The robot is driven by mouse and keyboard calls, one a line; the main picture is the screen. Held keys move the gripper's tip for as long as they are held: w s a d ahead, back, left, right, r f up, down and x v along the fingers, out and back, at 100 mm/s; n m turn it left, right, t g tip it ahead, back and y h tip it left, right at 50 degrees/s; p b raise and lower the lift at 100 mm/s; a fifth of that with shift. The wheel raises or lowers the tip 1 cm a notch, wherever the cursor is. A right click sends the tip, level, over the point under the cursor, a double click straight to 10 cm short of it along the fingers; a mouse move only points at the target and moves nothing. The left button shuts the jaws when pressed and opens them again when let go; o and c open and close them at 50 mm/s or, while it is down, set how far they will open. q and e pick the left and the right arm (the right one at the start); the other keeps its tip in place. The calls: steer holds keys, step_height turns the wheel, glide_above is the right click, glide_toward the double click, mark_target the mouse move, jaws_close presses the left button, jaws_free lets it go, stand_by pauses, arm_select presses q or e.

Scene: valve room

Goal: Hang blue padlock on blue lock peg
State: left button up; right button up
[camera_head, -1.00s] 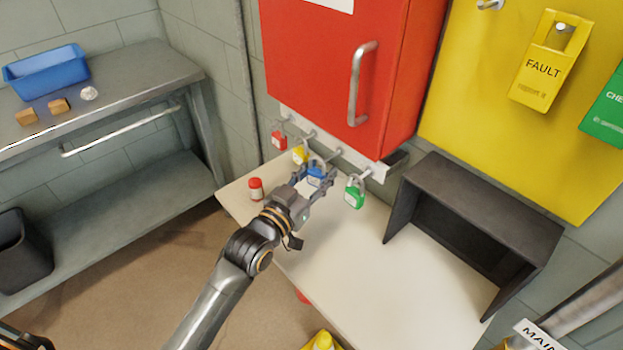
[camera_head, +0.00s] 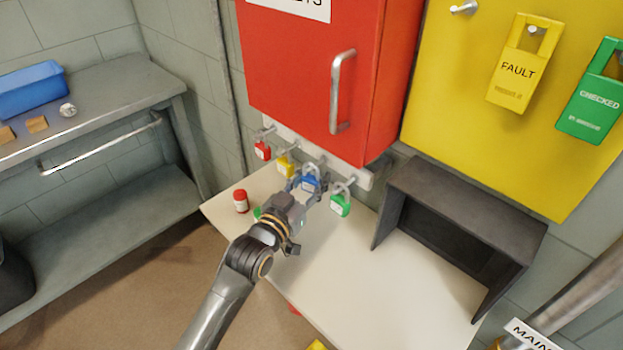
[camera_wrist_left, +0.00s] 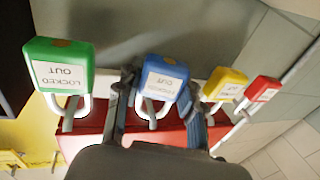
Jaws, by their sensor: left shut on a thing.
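The blue padlock (camera_head: 310,183) is at the peg rail (camera_head: 300,146) under the red cabinet, between the yellow and green padlocks. My left gripper (camera_head: 306,187) is shut on it, with one finger on each side. In the left wrist view the blue padlock (camera_wrist_left: 163,82) appears inverted, its shackle toward the rail. A grey peg (camera_wrist_left: 151,108) shows within the shackle outline; I cannot tell for certain whether the shackle is around it or in front of it. My right gripper is not in view.
A green padlock (camera_head: 340,204), a yellow padlock (camera_head: 286,167) and a red padlock (camera_head: 262,151) hang on neighbouring pegs. The red cabinet (camera_head: 290,70) is above.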

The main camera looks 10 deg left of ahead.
arm_select(q)
steer(key=o, duration=1.3)
steer(key=shift+s, duration=0.15)
steer(key=v, duration=1.1)
steer(key=shift+s+a, duration=0.2)
steer(key=shift+s, duration=0.1)
